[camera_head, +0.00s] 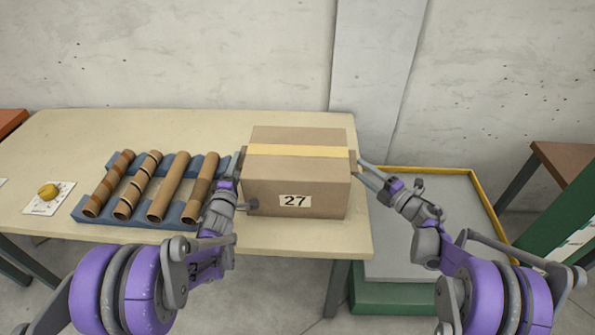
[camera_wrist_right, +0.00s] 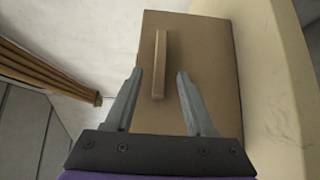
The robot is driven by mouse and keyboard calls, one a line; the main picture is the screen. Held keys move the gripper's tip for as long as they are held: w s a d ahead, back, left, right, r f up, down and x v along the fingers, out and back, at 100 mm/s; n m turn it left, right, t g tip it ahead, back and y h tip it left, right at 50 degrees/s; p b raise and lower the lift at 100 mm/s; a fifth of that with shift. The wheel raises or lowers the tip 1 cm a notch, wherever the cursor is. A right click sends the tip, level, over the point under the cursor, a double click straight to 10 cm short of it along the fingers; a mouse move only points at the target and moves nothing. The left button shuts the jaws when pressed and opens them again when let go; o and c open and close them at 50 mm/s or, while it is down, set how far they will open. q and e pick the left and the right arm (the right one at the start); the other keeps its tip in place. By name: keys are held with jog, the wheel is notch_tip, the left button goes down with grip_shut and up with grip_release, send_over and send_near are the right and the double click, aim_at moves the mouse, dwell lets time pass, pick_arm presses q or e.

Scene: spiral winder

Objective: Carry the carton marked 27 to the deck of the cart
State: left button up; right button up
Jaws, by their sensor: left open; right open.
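The brown carton (camera_head: 296,182), marked 27 and with a yellow tape band, stands upright on the table near its right end. My left gripper (camera_head: 238,176) is open at the carton's left side; whether it touches is hard to tell. My right gripper (camera_head: 362,172) is open at the right side. In the right wrist view the open fingers (camera_wrist_right: 158,73) point at the carton's side (camera_wrist_right: 208,60), with a raised bar-like grip (camera_wrist_right: 160,60) between them. The cart's grey deck (camera_head: 400,260), with a yellow rim, is empty in its visible part, right of the table.
A blue rack (camera_head: 120,222) with several cardboard tubes lies left of the carton on the table (camera_head: 215,128). A yellow knob (camera_head: 48,191) on a white plate is further left. A green and brown structure (camera_head: 562,205) stands right of the cart.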

pick_arm(q)
jog(key=shift+w, duration=1.4)
pick_arm(e)
jog(key=shift+x, duration=1.4)
pick_arm(q)
grip_shut()
pick_arm(e)
grip_shut()
